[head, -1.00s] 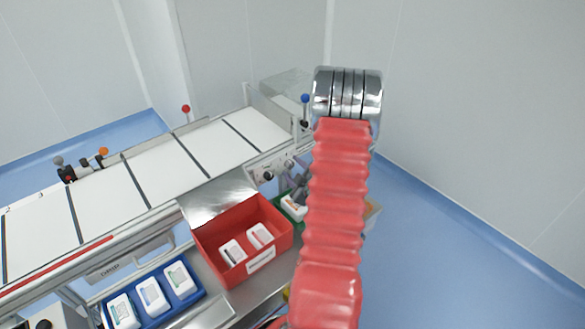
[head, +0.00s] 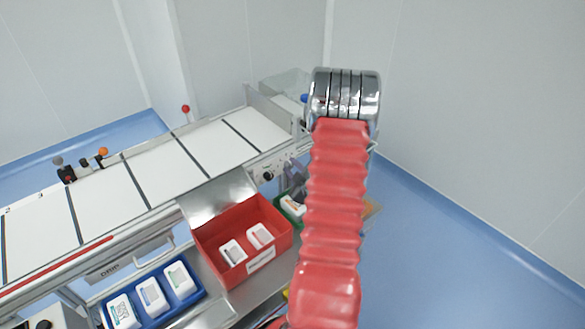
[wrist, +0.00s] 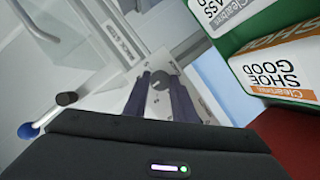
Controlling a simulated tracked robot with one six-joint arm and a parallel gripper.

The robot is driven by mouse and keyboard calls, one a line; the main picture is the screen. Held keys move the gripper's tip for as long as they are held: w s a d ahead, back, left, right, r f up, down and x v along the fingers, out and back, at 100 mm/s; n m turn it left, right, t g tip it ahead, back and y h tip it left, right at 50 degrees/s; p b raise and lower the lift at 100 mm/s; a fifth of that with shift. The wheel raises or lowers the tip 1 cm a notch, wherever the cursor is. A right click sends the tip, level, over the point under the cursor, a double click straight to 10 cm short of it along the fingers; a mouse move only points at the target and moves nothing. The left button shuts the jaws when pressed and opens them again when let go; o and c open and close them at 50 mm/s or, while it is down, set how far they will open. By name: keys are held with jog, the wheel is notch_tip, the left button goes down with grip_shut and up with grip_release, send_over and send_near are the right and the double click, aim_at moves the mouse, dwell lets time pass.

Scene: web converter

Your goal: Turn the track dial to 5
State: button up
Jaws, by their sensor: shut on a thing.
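The knob's pointer and numbers are too small and too covered to read. In the head view, a black dial (head: 268,175) shows on the conveyor's side panel, left of my arm. My gripper is mostly hidden behind my red arm there; a grey part shows close to the panel.
A red box (head: 212,250) with white packs and a blue tray (head: 190,291) stand in front of the conveyor (head: 150,180). A green box (wrist: 248,38) with packs is close beside my gripper. A blue-knobbed lever (wrist: 28,130) is at the wrist view's left.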

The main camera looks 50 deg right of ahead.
jog(key=shift+m, duration=0.3)
jog(key=shift+d+m+y, duration=0.1)
jog(key=shift+m+y, duration=0.8)
jog(key=shift+m, duration=0.1)
jog(key=m+y, duration=0.2)
jog(key=m, duration=0.1)
jog(key=shift+s+d, duration=0.1)
jog(key=shift+d, duration=0.05)
jog(key=m+y, duration=0.2)
jog(key=m, duration=0.1)
jog(key=shift+d+t, duration=0.2)
jog(key=shift+t, duration=0.2)
jog(key=shift+s+d+m+t+y, duration=0.15)
jog(key=shift+m+t+y, duration=0.35)
jog(key=shift+m+y, duration=1)
jog(key=shift+d+m+h, duration=0.1)
jog(key=shift+m+h, duration=0.2)
jog(key=shift+m, duration=0.2)
jog(key=o, duration=1)
jog(key=shift+o, duration=0.2)
